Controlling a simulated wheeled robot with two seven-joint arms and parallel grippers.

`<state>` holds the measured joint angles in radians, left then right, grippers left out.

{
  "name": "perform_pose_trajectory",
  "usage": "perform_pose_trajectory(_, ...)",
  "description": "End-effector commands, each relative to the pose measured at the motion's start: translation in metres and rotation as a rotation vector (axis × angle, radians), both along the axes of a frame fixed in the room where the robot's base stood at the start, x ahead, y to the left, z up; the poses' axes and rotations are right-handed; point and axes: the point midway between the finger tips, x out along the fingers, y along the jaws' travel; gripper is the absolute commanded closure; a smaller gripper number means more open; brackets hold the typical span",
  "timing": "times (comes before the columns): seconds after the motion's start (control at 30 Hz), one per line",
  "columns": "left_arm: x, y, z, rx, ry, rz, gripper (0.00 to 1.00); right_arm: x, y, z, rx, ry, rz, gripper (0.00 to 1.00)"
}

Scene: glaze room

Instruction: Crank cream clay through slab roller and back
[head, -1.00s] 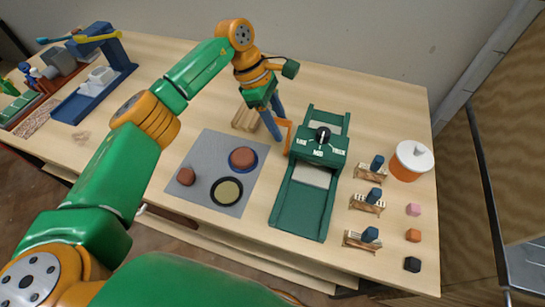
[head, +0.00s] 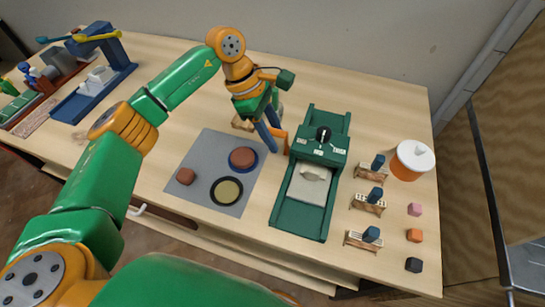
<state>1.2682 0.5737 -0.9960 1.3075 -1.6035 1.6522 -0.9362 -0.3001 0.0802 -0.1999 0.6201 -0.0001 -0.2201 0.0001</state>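The green slab roller (head: 285,219) stands on the table right of centre, with a black knob and small white labels on its housing. The cream clay (head: 305,190) lies on the roller's near bed, just in front of the housing, with a raised lump on top. An orange crank (head: 282,134) is at the roller's left side. My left gripper (head: 272,138), with blue fingers, is at the crank, seen from above and behind. The fingers partly cover the crank, so their grip on it is unclear. My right gripper is out of view.
Left of the roller is a grey mat (head: 209,147) with reddish-brown clay pieces and a dark-rimmed disc. To the right are several small wooden racks (head: 363,240), coloured blocks and an orange jar (head: 405,170) with a white lid. A blue press (head: 80,105) stands far left.

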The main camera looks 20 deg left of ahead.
Motion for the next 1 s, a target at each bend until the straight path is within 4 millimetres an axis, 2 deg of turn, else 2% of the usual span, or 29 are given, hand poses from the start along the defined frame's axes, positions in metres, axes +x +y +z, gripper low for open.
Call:
perform_pose_trajectory(0.23, -0.001, 0.000, -0.001, 0.000, 0.000, -0.001, 0.60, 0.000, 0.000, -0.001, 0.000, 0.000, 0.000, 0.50)
perform_pose_trajectory(0.53, -0.017, 0.001, -0.007, -0.001, 0.000, -0.001, 0.60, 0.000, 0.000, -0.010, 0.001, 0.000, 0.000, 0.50)
perform_pose_trajectory(0.83, -0.018, 0.000, -0.006, -0.001, 0.000, -0.001, 0.60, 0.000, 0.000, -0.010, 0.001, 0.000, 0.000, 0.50)
perform_pose_trajectory(1.0, -0.026, 0.001, -0.014, 0.000, -0.001, -0.001, 0.60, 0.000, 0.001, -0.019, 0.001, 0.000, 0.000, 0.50)
